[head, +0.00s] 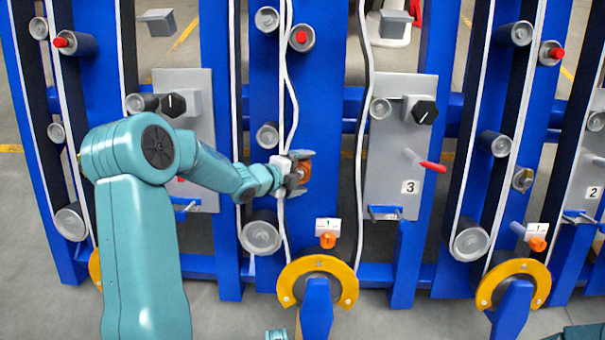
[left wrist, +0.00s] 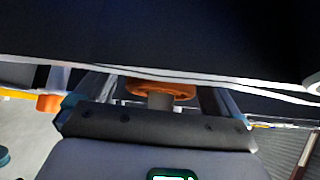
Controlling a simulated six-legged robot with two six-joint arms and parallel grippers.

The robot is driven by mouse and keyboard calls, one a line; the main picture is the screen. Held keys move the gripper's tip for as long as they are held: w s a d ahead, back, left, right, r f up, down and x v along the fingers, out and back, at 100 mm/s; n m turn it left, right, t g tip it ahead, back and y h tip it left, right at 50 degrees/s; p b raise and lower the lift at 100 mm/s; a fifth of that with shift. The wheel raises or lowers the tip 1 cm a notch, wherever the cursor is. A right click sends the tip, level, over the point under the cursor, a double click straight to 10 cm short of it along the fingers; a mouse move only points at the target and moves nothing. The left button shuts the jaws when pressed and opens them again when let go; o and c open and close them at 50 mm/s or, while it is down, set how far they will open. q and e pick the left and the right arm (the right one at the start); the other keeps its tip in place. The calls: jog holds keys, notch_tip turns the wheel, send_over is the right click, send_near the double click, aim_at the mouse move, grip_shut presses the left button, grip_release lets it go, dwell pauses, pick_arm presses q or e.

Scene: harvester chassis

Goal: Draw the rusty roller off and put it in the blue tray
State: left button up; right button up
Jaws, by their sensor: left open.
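The rusty roller (head: 305,172) is an orange-brown wheel on the blue upright in the middle of the head view. My left gripper (head: 300,172) is at it, with one finger above and one below. In the left wrist view the roller (left wrist: 160,88) shows as an orange disc with a short grey shaft, between the two open fingers. I cannot tell whether either finger touches it. I cannot make out the blue tray in either view.
A white belt (head: 290,90) runs down the upright close to my left gripper. A grey panel (head: 390,180) with a black knob and a red-tipped lever stands to the right. Below are an orange knob (head: 328,240) and a yellow curved guard (head: 345,290).

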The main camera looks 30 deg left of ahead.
pick_arm(q)
jog(key=shift+w+f, duration=0.1)
jog(key=shift+w, duration=0.1)
jog(key=shift+c, duration=0.3)
jog(key=c, duration=1.5)
jog(key=shift+o, duration=0.2)
jog(key=s+d+r+b, duration=0.2)
jog(key=s+d+r, duration=0.2)
jog(key=s, duration=0.5)
jog(key=shift+s+d+r+b, duration=0.15)
jog(key=shift+d+r+b, duration=0.15)
jog(key=shift+r, duration=0.8)
